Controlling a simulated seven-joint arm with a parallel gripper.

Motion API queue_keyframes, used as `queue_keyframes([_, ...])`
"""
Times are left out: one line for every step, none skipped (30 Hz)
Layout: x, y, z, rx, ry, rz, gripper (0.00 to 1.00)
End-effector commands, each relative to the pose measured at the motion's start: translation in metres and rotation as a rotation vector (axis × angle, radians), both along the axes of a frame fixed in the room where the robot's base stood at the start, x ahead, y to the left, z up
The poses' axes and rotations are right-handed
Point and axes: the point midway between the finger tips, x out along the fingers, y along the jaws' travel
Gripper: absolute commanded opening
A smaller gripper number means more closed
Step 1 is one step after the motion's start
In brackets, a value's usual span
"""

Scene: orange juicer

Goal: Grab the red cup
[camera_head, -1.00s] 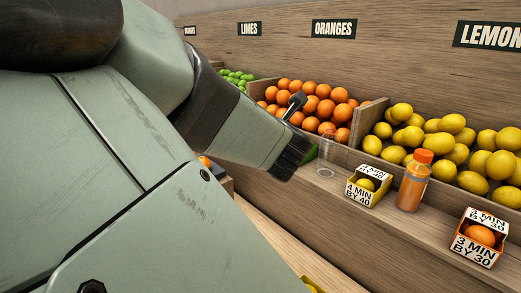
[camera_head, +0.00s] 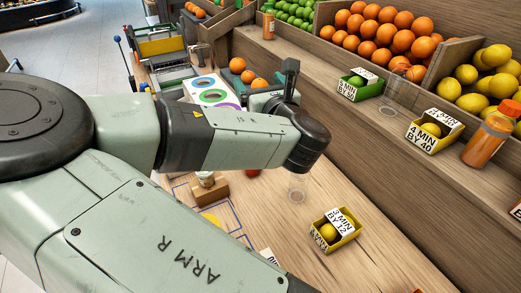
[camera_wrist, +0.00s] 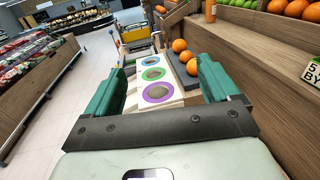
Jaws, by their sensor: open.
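No red cup shows clearly. A small red thing (camera_head: 253,173) peeks out below my forearm in the head view, mostly hidden; I cannot tell if it is the cup. My gripper shows in the wrist view (camera_wrist: 160,78), its two teal fingers wide apart with nothing between them. Beyond the fingers lies a white board (camera_wrist: 170,98) with purple, green and blue rings. In the head view my forearm hides most of my gripper, and the board (camera_head: 190,92) shows behind the arm.
Several oranges (camera_head: 250,76) lie beside the board. A yellow box (camera_head: 347,240) with a lemon and a clear cup (camera_head: 297,188) stand on the wooden counter. A shelf holds a green box (camera_head: 376,90), another yellow box (camera_head: 435,146) and an orange bottle (camera_head: 487,140). Fruit bins are behind.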

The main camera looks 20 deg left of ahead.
Motion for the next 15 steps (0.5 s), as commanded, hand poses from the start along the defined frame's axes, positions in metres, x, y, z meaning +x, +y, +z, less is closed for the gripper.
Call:
queue_keyframes([0.001,-0.001,-0.025,-0.008,0.006,-0.003,0.88])
queue_keyframes([0.001,-0.002,-0.039,-0.009,0.007,-0.004,0.88])
queue_keyframes([0.001,-0.002,-0.060,-0.010,0.007,-0.002,0.88])
queue_keyframes([0.001,-0.003,-0.077,-0.010,0.009,-0.004,0.88])
queue_keyframes([0.001,-0.003,-0.098,-0.011,0.010,-0.003,0.88])
queue_keyframes([0.001,-0.003,-0.128,-0.012,0.010,-0.002,0.88])
queue_keyframes([0.001,-0.003,-0.152,-0.010,0.012,-0.003,0.88])
queue_keyframes([0.001,-0.003,-0.176,-0.009,0.011,-0.001,0.88])
queue_keyframes([0.001,-0.003,-0.206,-0.006,0.010,-0.002,0.88])
queue_keyframes([0.001,-0.004,-0.226,-0.003,0.009,-0.003,0.88])
queue_keyframes([0.001,-0.003,-0.244,-0.002,0.007,-0.002,0.88])
queue_keyframes([0.001,-0.003,-0.266,0.000,0.006,-0.002,0.88])
queue_keyframes([0.000,-0.003,-0.280,0.000,0.005,-0.003,0.88])
queue_keyframes([0.001,-0.002,-0.290,0.001,0.003,-0.002,0.88])
queue_keyframes([0.000,-0.002,-0.303,0.002,0.003,-0.002,0.88])
